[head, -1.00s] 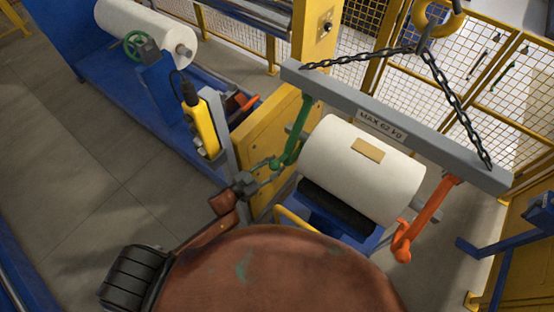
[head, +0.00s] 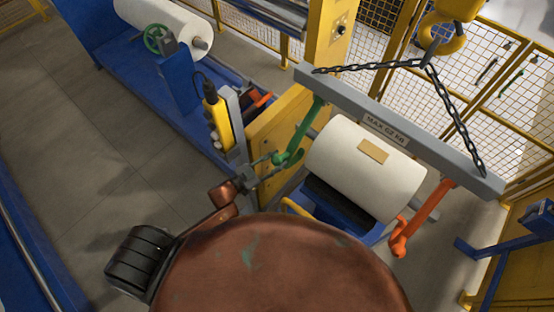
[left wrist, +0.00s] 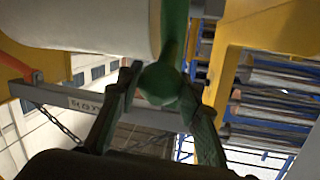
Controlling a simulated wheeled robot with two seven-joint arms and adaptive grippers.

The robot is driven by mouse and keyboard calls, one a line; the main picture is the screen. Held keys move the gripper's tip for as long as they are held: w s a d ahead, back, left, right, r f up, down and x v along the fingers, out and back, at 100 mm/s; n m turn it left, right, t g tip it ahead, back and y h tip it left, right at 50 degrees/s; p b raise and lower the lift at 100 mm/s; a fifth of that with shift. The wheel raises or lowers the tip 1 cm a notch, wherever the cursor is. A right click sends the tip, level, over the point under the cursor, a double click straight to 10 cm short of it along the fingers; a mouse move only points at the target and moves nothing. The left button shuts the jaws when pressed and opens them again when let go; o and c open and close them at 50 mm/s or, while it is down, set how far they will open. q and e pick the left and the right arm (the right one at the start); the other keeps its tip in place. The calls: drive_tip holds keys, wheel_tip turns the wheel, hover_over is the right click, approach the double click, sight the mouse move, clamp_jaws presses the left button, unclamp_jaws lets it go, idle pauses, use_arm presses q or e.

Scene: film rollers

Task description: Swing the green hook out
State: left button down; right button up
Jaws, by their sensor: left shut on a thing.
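The green hook (head: 301,132) hangs from the left end of the grey lifting beam (head: 404,133) and slants down to the left, its lower end apart from the white roll's left end. My left gripper (head: 279,160) is shut on the hook's lower end. In the left wrist view, my left gripper's fingers (left wrist: 160,95) lie on both sides of the hook's rounded green tip (left wrist: 160,82). The white roll (head: 366,169) rests on a blue cradle with a dark pad. The orange hook (head: 424,217) hangs at the beam's right end, by the roll's shaft. My right gripper is not in view.
A chain (head: 452,108) links the beam to a yellow crane hook (head: 443,40). A yellow pendant control (head: 218,123) hangs on a grey post left of my gripper. A yellow machine wall (head: 283,126) stands close behind the green hook. Yellow mesh fencing is at the back.

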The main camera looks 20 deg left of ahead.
use_arm(q)
drive_tip(key=shift+w+r, duration=0.15)
drive_tip(key=shift+r, duration=0.35)
drive_tip(key=c, duration=1.7)
unclamp_jaws()
drive_tip(key=shift+c, duration=0.2)
drive_tip(key=o, duration=0.3)
drive_tip(key=shift+s+a+f, duration=0.1)
drive_tip(key=shift+s, duration=0.15)
drive_tip(key=shift+o, duration=0.4)
drive_tip(key=shift+w+f, duration=0.1)
drive_tip(key=v, duration=1.2)
drive_tip(key=shift+f, duration=0.15)
